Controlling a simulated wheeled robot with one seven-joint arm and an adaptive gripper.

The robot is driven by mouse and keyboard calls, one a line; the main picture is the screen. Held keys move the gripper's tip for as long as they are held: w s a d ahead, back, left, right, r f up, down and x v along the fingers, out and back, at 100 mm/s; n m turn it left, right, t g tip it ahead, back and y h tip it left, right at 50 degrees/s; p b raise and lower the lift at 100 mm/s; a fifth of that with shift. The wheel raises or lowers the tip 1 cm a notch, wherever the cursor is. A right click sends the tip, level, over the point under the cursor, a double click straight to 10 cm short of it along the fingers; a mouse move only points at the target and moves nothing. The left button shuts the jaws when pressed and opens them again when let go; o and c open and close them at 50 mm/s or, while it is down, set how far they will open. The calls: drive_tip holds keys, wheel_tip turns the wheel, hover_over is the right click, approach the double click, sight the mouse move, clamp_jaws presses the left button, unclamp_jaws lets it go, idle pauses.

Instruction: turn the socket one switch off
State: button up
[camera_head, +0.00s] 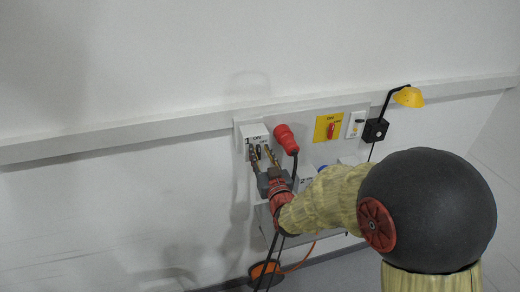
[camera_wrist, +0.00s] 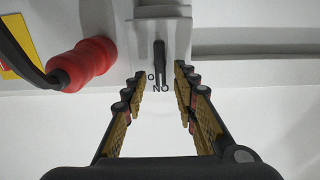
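The socket one switch is a dark narrow lever (camera_wrist: 159,62) on a white socket box (camera_wrist: 182,35), which also shows in the head view (camera_head: 252,129). In the wrist view the lever stands upright in the picture. Its lower end is near lettering that reads NO, with an O just above left; the rest of the lettering is hidden. My gripper (camera_wrist: 160,73) is open, with one finger on each side of the lever and visible gaps between. In the head view my gripper (camera_head: 262,153) is at the front of the box and partly covers the switch.
A red plug (camera_head: 286,138) with a black cable sits just right of the box, also in the wrist view (camera_wrist: 82,64). The wall left of the box is clear.

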drive_tip(key=shift+w+a, duration=0.2)
drive_tip(key=shift+w, duration=0.3)
drive_tip(key=c, duration=0.3)
drive_tip(key=c, duration=0.4)
clamp_jaws()
